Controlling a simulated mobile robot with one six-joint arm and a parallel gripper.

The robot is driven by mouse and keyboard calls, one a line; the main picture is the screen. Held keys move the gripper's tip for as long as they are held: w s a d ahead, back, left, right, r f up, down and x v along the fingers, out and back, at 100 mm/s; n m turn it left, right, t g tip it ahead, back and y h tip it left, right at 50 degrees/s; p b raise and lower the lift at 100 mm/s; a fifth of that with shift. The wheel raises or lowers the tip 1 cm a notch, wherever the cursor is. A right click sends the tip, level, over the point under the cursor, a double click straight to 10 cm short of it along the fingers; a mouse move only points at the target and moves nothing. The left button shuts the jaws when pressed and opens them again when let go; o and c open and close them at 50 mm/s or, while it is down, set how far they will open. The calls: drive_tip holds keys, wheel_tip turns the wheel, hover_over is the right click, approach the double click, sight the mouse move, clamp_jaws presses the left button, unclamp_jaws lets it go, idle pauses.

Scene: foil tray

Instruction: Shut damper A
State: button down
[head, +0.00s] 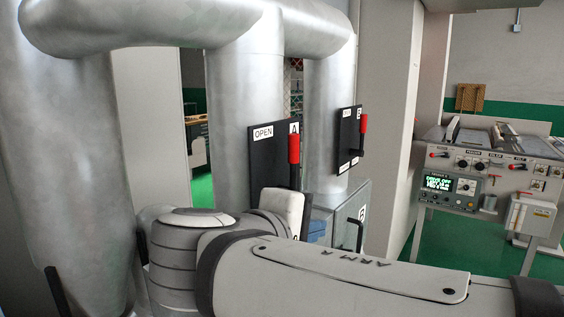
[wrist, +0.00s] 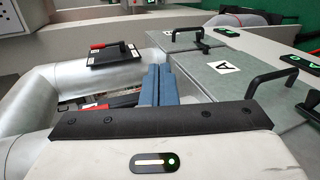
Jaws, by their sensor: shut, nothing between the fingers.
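Damper A is a black plate (head: 262,160) on a silver duct in the head view, marked OPEN and A. Its red handle (head: 294,149) stands upright beside the A mark, on a dark lever. The plate's lower part is hidden behind my arm. In the wrist view a red handle (wrist: 97,106), apparently damper A's, lies low left, partly hidden by my gripper housing. My gripper (wrist: 157,70) is shut and empty, its blue fingers together. They show beside the lever's lower end in the head view (head: 316,229); I cannot tell whether they touch anything.
A second damper plate, B (head: 347,150), with its own red handle (head: 362,123), is on the duct behind. Grey boxes with black handles stand to the right of my fingers; one lid (wrist: 230,70) is marked A. An instrument bench (head: 470,150) stands far right.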

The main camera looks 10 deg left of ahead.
sight(291, 151)
drive_tip(key=s+a+r+n+t+y, duration=0.1)
drive_tip(key=s+a+r+t+y, duration=0.1)
drive_tip(key=s+a+r+t, duration=0.2)
drive_tip(key=s+a+r, duration=0.2)
drive_tip(key=a+r, duration=0.2)
drive_tip(key=shift+s+a+r+n+t, duration=0.2)
drive_tip(key=shift+a+r+n+t, duration=0.1)
drive_tip(key=shift+a+r, duration=0.05)
drive_tip(key=p+x, duration=0.2)
drive_tip(key=x, duration=1.2)
drive_tip(key=shift+p, duration=0.4)
drive_tip(key=shift+a, duration=0.15)
